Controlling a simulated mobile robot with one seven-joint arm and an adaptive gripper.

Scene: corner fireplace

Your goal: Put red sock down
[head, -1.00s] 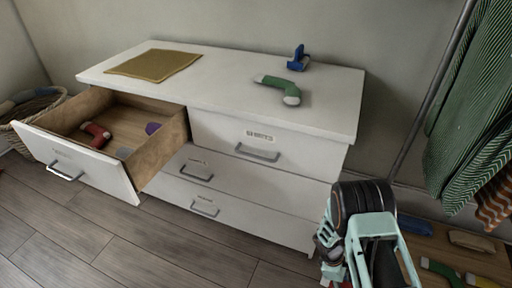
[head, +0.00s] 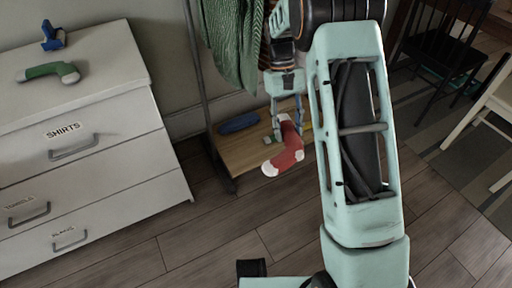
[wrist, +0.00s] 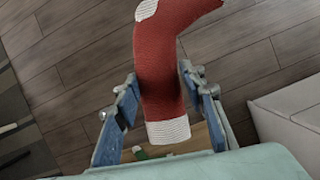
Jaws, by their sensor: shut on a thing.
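A red sock (head: 286,149) with white toe, heel and cuff hangs from my gripper (head: 287,112) in the head view, in front of a low wooden shelf. In the wrist view the red sock (wrist: 165,75) stands between the two blue fingers of my gripper (wrist: 160,100), which is shut on it near the cuff. The sock is held in the air, clear of the floor. The open drawer is out of view now.
The wooden shelf (head: 240,155) of a clothes rack carries a blue item (head: 239,122). A green garment (head: 232,40) hangs above it. A white dresser (head: 95,120) at left has a green sock (head: 50,72) and blue object (head: 52,36) on top. Chairs stand right.

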